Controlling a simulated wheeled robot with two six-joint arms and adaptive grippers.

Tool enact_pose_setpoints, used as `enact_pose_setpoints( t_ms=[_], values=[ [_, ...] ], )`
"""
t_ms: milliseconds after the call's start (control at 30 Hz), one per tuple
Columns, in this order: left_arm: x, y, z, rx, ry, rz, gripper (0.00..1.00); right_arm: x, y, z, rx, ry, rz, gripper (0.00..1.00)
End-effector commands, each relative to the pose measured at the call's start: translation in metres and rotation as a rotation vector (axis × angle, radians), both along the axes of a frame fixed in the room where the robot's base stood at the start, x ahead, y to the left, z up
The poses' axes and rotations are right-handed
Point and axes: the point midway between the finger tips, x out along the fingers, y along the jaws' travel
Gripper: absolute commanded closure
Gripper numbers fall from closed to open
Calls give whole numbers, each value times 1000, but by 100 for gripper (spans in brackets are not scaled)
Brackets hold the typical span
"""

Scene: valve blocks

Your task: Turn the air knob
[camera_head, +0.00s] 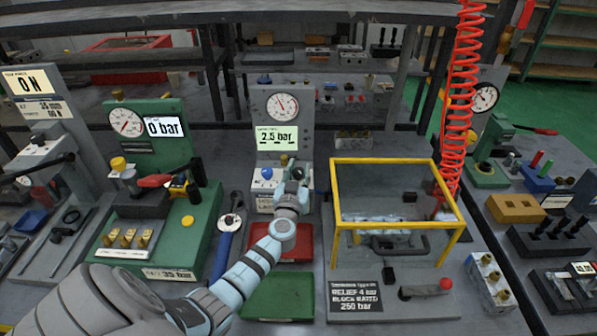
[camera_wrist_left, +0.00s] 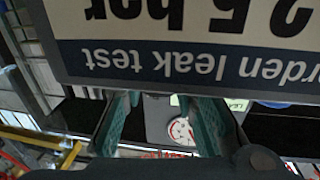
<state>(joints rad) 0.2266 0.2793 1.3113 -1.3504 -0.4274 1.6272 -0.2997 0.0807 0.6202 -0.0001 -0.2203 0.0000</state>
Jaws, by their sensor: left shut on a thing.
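My left gripper (camera_head: 297,178) is at the right of the lower front, shut on the air knob, which is mostly hidden behind the fingers. In the left wrist view the two teal fingers (camera_wrist_left: 165,125) are spaced apart below the upside-down display (camera_wrist_left: 200,30). The grip point is not clear there. My right gripper is not in view.
A yellow-framed clear guard box (camera_head: 396,163) stands to the right, with a red coiled hose (camera_head: 463,90) behind it. A green pump block (camera_head: 155,150) stands to the left. Red (camera_head: 293,247) and green (camera_head: 272,309) trays lie beneath my left arm.

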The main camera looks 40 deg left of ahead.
Motion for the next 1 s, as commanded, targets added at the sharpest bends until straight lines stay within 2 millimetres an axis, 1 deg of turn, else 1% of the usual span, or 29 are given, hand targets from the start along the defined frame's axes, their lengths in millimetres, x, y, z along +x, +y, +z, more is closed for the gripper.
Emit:
enact_pose_setpoints(
  t_ms=[67,133,300,400,700,733,800,833,867,1000],
  values=[
    [0,0,0,-1,0,3,100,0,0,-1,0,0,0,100],
    [1,-1,-2,-2,-7,33,100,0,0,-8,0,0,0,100],
    [1,-1,-7,-2,-9,203,100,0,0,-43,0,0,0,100],
    [1,0,-5,-1,-5,262,100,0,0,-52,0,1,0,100],
    [-1,0,-1,-2,1,280,100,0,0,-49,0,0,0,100],
    [-1,0,-1,-2,2,280,70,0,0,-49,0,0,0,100],
    [-1,0,-1,-2,1,279,59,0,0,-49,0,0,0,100],
    [-1,0,-1,-2,1,279,54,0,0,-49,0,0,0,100],
    [-1,0,-1,-1,2,279,52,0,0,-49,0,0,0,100],
    [0,0,-1,-1,1,279,52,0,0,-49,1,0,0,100]
  ],
)
